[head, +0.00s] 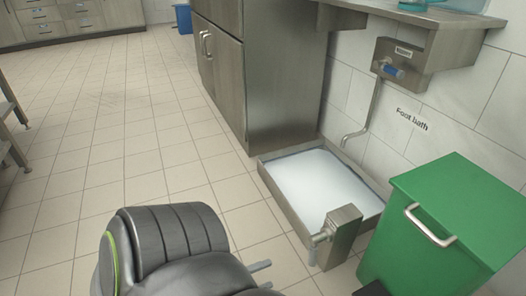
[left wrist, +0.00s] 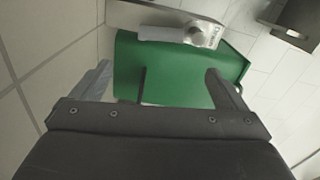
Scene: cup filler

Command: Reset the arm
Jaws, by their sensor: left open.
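My left arm comes in at the bottom of the head view, dark grey with a green stripe. Its left gripper (head: 264,275) shows only as pale finger pieces at the arm's right side, above the tiled floor. In the left wrist view the left gripper (left wrist: 158,70) is open, its two fingers wide apart with nothing between them. The green bin (left wrist: 185,68) shows beyond the fingers there. I do not see my right gripper.
A metal foot bath (head: 283,212) with whitish liquid lies ahead, with a metal post (head: 342,236) at its front. The green bin (head: 455,215) stands to its right. A steel cabinet (head: 285,80) stands behind. The tiled floor (head: 120,130) at left is clear.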

